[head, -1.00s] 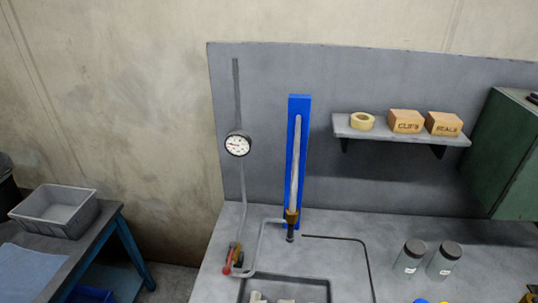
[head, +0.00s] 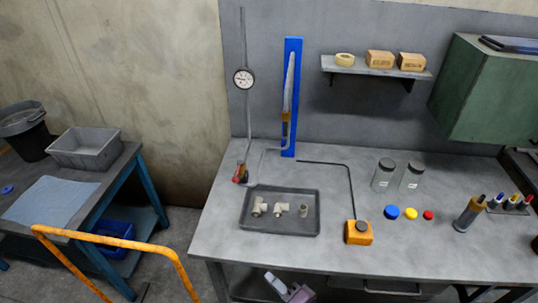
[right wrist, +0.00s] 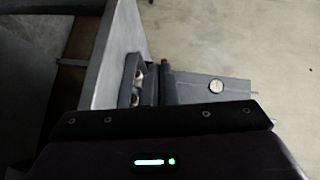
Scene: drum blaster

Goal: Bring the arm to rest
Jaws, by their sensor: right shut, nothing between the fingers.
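My right gripper (head: 272,279) shows at the bottom of the head view, in front of the table's front edge and low beside it. It is shut and empty, with a pale tip and a purplish body, and is apart from the things on the worktable (head: 370,205). Its dark housing also fills the bottom of the right wrist view, which looks past the table edge towards the tray and gauge. My left gripper is not in view.
A grey tray (head: 281,233) holds several pale pipe fittings. An orange box (head: 358,234), jars (head: 383,175) and coloured caps (head: 391,212) stand right of it. A pressure gauge (head: 244,78) and blue column (head: 290,100) stand behind. An orange rail (head: 110,241) crosses the lower left.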

